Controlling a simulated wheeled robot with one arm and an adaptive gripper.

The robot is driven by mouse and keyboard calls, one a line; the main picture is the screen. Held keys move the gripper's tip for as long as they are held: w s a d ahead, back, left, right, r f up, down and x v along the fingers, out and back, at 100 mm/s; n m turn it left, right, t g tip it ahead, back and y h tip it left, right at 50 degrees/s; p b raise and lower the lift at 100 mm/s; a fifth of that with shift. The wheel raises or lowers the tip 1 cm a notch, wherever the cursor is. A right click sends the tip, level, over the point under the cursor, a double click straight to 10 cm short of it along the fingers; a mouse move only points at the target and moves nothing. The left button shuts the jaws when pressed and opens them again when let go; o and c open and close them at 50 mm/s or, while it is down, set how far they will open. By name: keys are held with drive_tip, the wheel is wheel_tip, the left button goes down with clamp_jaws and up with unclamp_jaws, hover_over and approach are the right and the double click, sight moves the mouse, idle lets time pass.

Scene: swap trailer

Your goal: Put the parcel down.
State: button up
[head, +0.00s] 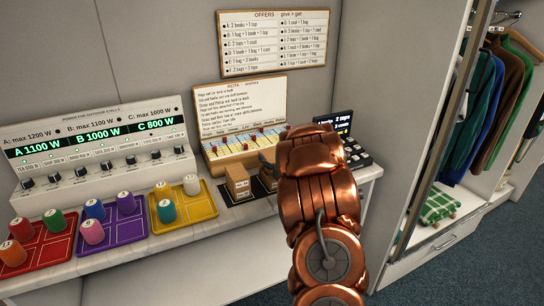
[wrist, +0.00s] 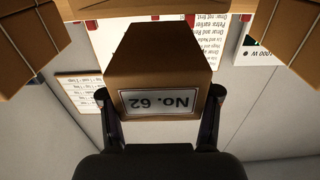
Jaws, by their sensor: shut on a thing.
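A brown parcel (wrist: 160,62) with a white label reading "No. 62", upside down in the wrist view, is between the two dark fingers of my gripper (wrist: 161,95). The fingers are shut on its sides. In the head view my copper arm covers most of my gripper. A small brown box (head: 238,182) stands on a black mat on the counter, left of my arm. Another brown box (head: 268,178) shows partly beside my arm; I cannot tell whether it is the held parcel. Whether the held parcel touches anything below is hidden.
Brown boxes fill the wrist view's upper left (wrist: 28,45) and upper right (wrist: 290,35) corners, close to the parcel. Red, purple and yellow trays (head: 205,212) with coloured pegs lie left on the counter. A rota board (head: 240,115) stands behind; a dark screen device (head: 345,140) stands right.

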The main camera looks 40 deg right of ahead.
drive_tip(key=shift+f+b, duration=0.45)
drive_tip(key=shift+f, duration=0.1)
